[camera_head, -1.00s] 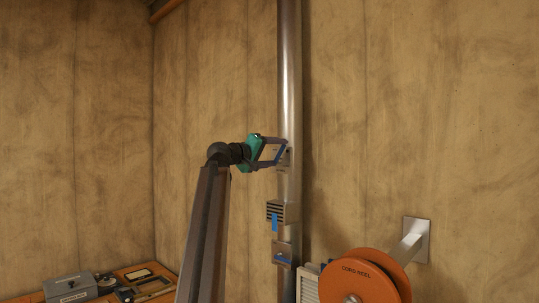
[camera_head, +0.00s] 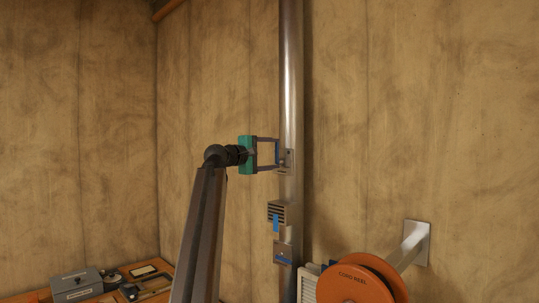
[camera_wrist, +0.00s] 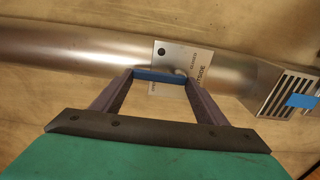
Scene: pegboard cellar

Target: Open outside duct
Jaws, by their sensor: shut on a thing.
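The metal duct (camera_head: 291,80) runs up the wall as a shiny vertical pipe; it crosses the wrist view (camera_wrist: 80,55) at a slant. A pale plate (camera_head: 289,155) is fixed to it, and in the wrist view the plate (camera_wrist: 172,50) reads "OUTSIDE" with smaller lettering I cannot read surely. My gripper (camera_head: 278,154) reaches the plate from the left. In the wrist view my gripper (camera_wrist: 160,75), with blue fingertips, is shut on a small lever (camera_wrist: 181,72) at the plate. The fingertips hide most of the lever.
A slatted vent with blue tape (camera_head: 277,211) sits lower on the duct, above another small plate with a blue part (camera_head: 283,254). An orange cord reel (camera_head: 357,283) juts from the wall at lower right. A bench with tools (camera_head: 115,284) stands at lower left.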

